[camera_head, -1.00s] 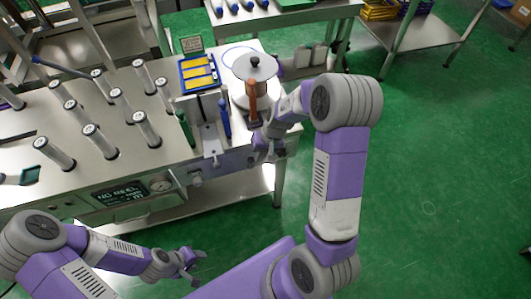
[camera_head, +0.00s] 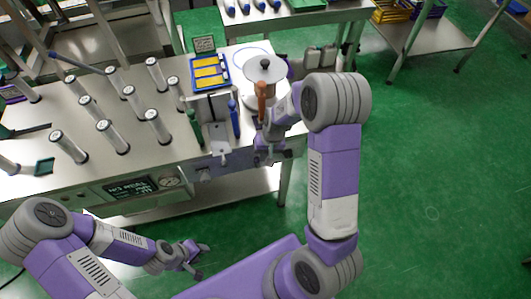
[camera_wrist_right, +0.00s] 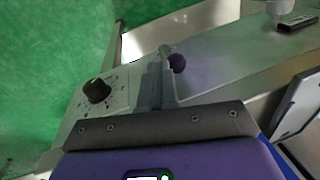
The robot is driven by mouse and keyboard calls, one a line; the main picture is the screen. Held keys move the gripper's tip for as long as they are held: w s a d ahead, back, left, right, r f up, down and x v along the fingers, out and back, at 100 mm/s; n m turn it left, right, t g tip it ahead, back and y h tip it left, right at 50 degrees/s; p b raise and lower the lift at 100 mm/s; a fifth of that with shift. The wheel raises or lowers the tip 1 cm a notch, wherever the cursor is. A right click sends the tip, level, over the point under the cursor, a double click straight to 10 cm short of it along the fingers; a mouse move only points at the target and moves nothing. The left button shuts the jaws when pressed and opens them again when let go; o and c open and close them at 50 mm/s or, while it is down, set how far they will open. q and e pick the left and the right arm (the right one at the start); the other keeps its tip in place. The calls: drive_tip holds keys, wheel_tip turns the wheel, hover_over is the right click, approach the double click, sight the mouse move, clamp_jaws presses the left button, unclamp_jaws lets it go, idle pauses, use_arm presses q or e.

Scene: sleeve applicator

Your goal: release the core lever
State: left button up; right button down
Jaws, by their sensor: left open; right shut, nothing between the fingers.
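A small lever with a dark purple ball knob (camera_wrist_right: 178,63) sticks out from the bench's front panel in the right wrist view. I take it for the core lever. My right gripper (camera_wrist_right: 165,50) is shut and empty, its fingertips close beside this knob; I cannot tell whether they touch. In the head view my right gripper (camera_head: 268,152) is at the bench's front right edge, below a brown upright handle (camera_head: 261,102). The lever is not clear there. My left gripper (camera_head: 198,260) is open and empty, low in front of the bench.
A black dial (camera_wrist_right: 97,90) is on the panel left of my right fingers.

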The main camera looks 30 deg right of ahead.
drive_tip(key=shift+w+a+r+p, duration=0.1)
drive_tip(key=shift+a+p, duration=0.35)
drive_tip(key=shift+p, duration=0.1)
drive_tip(key=shift+w+a+r+p, duration=0.1)
drive_tip(key=shift+a+p, duration=0.35)
drive_tip(key=shift+p, duration=0.1)
drive_tip(key=shift+w+a+f, duration=0.2)
drive_tip(key=shift+a, duration=0.55)
drive_tip(key=shift+w+a+f, duration=0.15)
drive_tip(key=shift+a, duration=0.65)
drive_tip(key=shift+w+a+f, duration=0.2)
drive_tip(key=shift+a, duration=0.65)
wheel_tip(320, 180, up, 12)
drive_tip(key=a+p, duration=0.2)
drive_tip(key=p, duration=0.3)
drive_tip(key=shift+s+a, duration=0.35)
